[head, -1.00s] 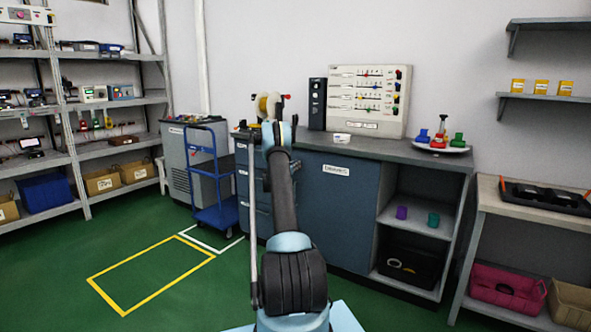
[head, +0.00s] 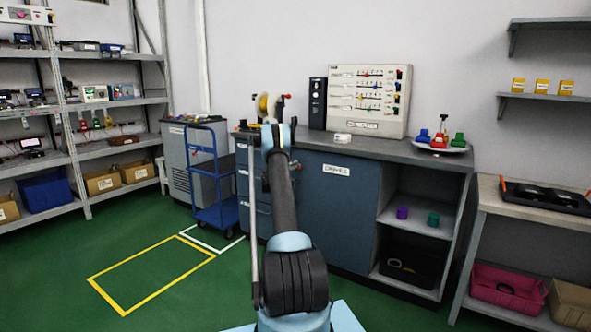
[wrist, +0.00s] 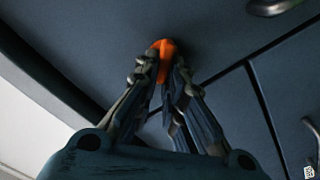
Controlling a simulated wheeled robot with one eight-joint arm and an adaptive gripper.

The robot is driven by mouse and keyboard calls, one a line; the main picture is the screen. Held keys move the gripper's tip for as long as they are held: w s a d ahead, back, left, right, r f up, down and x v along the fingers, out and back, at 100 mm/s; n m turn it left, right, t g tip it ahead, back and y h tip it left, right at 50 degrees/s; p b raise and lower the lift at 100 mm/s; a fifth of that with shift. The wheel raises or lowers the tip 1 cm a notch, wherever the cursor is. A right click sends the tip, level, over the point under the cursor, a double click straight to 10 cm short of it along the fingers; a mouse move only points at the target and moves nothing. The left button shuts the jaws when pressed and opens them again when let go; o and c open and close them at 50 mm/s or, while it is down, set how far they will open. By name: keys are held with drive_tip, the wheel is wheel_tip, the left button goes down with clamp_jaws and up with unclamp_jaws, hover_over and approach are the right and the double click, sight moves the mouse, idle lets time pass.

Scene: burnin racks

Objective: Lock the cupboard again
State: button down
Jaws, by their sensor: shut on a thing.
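The blue-grey cupboard door (head: 335,215), with a white label, stands closed under the bench top in the head view. In the wrist view my gripper (wrist: 164,72) points at a dark blue front panel (wrist: 200,35). Its fingers are shut on a small orange piece (wrist: 165,47), which looks like a key head, against the panel near a seam. Whether it sits in a lock, and how it is turned, cannot be told. In the head view my own arm hides the gripper and the orange piece.
A metal handle (wrist: 272,5) is at the wrist view's top edge. Open shelves right of the door hold a purple cup (head: 402,213) and a green cup (head: 433,219). A blue trolley (head: 213,185) stands left of the bench. The green floor left of my arm is clear.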

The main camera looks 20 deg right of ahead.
drive_tip(key=shift+w+a+f+n, duration=0.15)
drive_tip(key=shift+a+f+n, duration=0.1)
drive_tip(key=shift+n, duration=1.4)
drive_tip(key=shift+w+a+f+n, duration=0.1)
drive_tip(key=shift+f+n, duration=0.1)
drive_tip(key=shift+n, duration=1.5)
drive_tip(key=shift+w+a+f+n, duration=0.15)
drive_tip(key=shift+a+f+n, duration=0.1)
drive_tip(key=shift+n, duration=1.4)
drive_tip(key=shift+d, duration=0.1)
drive_tip(key=c, duration=1.7)
unclamp_jaws()
drive_tip(key=shift+f, duration=0.15)
drive_tip(key=shift+d, duration=0.1)
drive_tip(key=shift+s, duration=0.1)
drive_tip(key=v, duration=1.2)
